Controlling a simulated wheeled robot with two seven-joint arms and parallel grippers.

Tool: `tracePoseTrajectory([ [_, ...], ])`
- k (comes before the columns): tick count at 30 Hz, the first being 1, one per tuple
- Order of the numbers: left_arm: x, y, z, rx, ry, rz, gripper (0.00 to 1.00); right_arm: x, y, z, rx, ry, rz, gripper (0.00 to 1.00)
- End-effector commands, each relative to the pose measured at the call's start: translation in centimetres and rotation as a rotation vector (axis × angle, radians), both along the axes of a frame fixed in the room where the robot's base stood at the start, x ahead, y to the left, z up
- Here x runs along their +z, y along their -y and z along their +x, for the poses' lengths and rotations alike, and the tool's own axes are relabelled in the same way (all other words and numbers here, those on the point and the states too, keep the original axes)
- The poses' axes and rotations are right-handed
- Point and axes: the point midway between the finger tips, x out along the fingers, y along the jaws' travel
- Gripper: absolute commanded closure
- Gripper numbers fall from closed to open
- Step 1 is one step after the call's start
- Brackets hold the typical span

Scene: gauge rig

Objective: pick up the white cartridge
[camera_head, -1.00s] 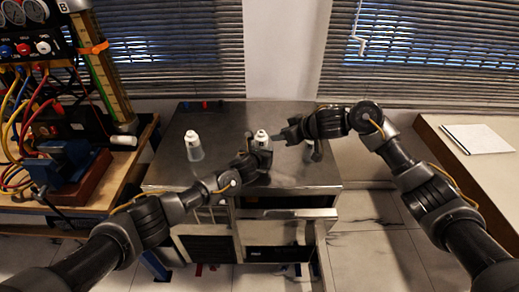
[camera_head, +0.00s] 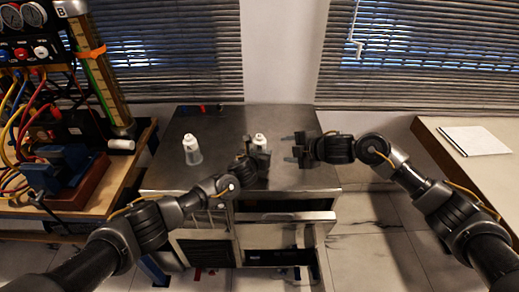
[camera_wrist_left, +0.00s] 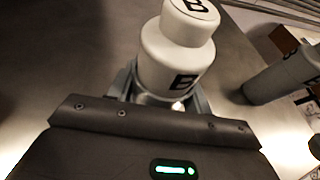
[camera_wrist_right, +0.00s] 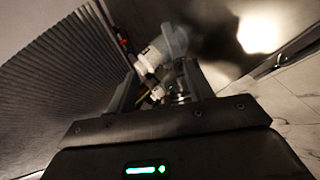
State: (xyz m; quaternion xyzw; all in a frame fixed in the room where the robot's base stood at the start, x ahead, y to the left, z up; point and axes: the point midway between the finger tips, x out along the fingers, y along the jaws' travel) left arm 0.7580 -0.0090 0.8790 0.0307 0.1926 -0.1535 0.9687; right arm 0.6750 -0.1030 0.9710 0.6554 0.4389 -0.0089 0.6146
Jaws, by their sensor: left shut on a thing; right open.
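The white cartridge (camera_head: 259,141) is a white bottle shape with a narrower cap. In the left wrist view it stands between my left fingers, with a black B on its cap and side (camera_wrist_left: 178,55). My left gripper (camera_head: 258,162) is shut on it, over the metal cabinet top, and hides its lower part in the head view. My right gripper (camera_head: 295,150) is open and empty, just right of the cartridge and apart from it. The right wrist view shows a white cartridge (camera_wrist_right: 167,45) beyond my right fingers. A similar white-topped cartridge (camera_head: 192,150) stands upright farther left.
The metal cabinet (camera_head: 225,120) has open drawers at its front. A wooden bench (camera_head: 142,150) with gauges, coloured cables and a blue vise (camera_head: 60,170) is at the left. A pale table (camera_head: 450,150) with a white paper stack (camera_head: 475,140) is at the right. Window blinds are behind.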

Motion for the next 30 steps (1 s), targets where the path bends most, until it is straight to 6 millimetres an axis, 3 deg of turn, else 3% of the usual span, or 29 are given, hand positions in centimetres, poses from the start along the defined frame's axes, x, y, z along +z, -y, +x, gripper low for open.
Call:
tracePoseTrajectory([
  [18,0.0,0.0,0.0,0.000,0.000,0.000,0.72,2.6,-1.6,-0.2,0.726,0.980,-0.829,0.48],
  [24,0.0,0.0,0.0,0.000,0.000,0.000,0.72,3.1,-1.8,-0.1,0.850,1.169,-1.017,0.48],
  [30,0.0,0.0,0.0,0.000,0.000,0.000,0.72,3.2,-1.9,-0.1,0.905,1.238,-1.099,0.48],
])
